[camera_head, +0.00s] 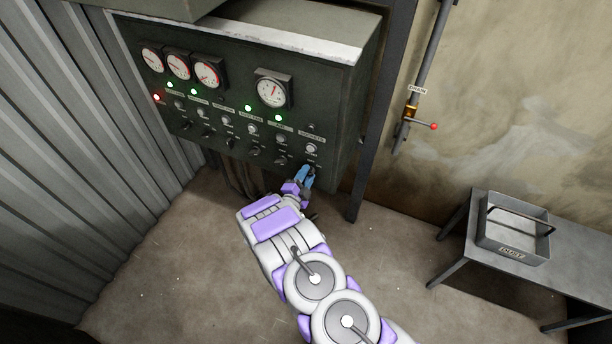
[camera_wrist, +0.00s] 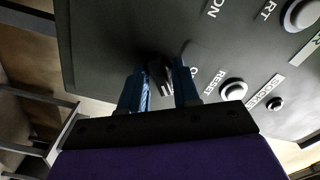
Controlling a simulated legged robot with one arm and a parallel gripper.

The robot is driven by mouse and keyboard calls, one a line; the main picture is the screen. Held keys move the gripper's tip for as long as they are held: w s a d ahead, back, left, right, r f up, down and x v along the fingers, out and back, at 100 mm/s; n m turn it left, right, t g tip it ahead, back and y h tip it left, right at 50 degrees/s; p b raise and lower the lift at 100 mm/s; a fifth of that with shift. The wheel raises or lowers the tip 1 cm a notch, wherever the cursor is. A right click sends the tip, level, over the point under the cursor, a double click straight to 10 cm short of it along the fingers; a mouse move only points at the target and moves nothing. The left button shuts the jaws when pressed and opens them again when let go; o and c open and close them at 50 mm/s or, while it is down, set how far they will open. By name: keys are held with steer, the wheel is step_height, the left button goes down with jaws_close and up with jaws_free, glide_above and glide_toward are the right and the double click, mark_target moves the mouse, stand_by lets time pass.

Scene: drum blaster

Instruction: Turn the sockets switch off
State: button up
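The sockets switch is a small black knob (camera_wrist: 160,74) at the lower right of the dark control panel (camera_head: 345,95). In the head view my gripper hides most of it. My gripper (camera_head: 306,176) is at the panel's lower right, below the sockets label (camera_head: 311,135). In the wrist view the blue fingers of my gripper (camera_wrist: 162,88) stand apart, one on each side of the knob; firm contact cannot be made out. The sockets lamp (camera_head: 311,126) looks dark.
Several gauges (camera_head: 273,90), lit green lamps and other knobs fill the panel to the left. A reset button (camera_wrist: 233,90) is close to my fingers. A metal post (camera_head: 370,150) stands right of the panel. A bench with a dust tray (camera_head: 512,249) is at the right.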

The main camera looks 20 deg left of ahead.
steer(key=shift+a+f, duration=0.1)
steer(key=shift+c, duration=1.1)
steer(key=shift+d+n, duration=0.2)
steer(key=shift+n, duration=0.2)
steer(key=n, duration=0.3)
steer(key=shift+n, duration=0.3)
steer(key=n, duration=0.4)
steer(key=shift+p, duration=0.3)
steer(key=shift+n, duration=1.8)
steer(key=shift+r, duration=0.2)
